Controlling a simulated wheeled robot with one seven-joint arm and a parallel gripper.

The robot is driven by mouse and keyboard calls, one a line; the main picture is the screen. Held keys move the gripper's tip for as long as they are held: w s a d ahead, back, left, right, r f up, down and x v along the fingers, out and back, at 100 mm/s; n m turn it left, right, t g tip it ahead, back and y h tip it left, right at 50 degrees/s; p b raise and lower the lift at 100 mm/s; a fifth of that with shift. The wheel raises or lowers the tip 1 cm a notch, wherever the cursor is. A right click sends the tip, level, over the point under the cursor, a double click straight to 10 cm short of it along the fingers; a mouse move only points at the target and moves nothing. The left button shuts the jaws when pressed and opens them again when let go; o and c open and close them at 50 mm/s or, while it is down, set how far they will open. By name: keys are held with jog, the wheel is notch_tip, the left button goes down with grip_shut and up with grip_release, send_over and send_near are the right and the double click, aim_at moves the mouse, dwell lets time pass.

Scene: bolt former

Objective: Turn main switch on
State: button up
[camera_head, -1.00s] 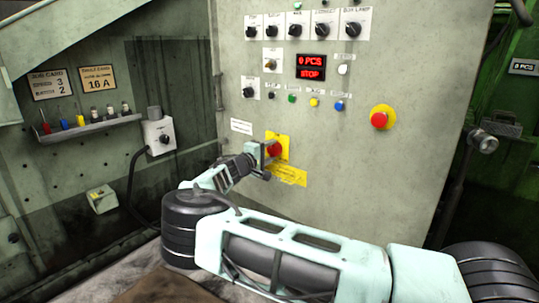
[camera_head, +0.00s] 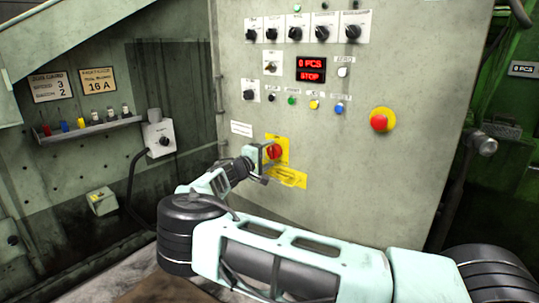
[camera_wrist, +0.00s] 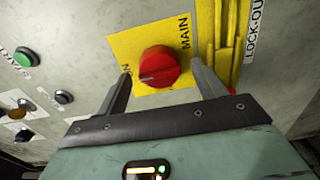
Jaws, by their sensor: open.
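The main switch is a red rotary knob (camera_wrist: 159,66) on a yellow plate (camera_wrist: 125,45) marked MAIN. In the head view the red knob (camera_head: 274,152) sits low on the grey control panel. My gripper (camera_wrist: 158,80) is open, with one finger on each side of the knob in the wrist view. I cannot tell whether the fingers touch it. In the head view my gripper (camera_head: 268,163) is close in front of the panel at the knob and partly covers the yellow plate. Part of the plate's lettering is hidden by a finger.
The display (camera_head: 311,69) reads 0 PCS and STOP. A red mushroom button on yellow (camera_head: 380,119) is to the right. Small buttons and rotary selectors are above. A yellow lock-out bracket (camera_wrist: 232,40) stands right beside the knob in the wrist view.

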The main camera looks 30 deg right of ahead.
jog(key=p+v, duration=0.2)
jog(key=v, duration=1.4)
jog(key=shift+a, duration=0.2)
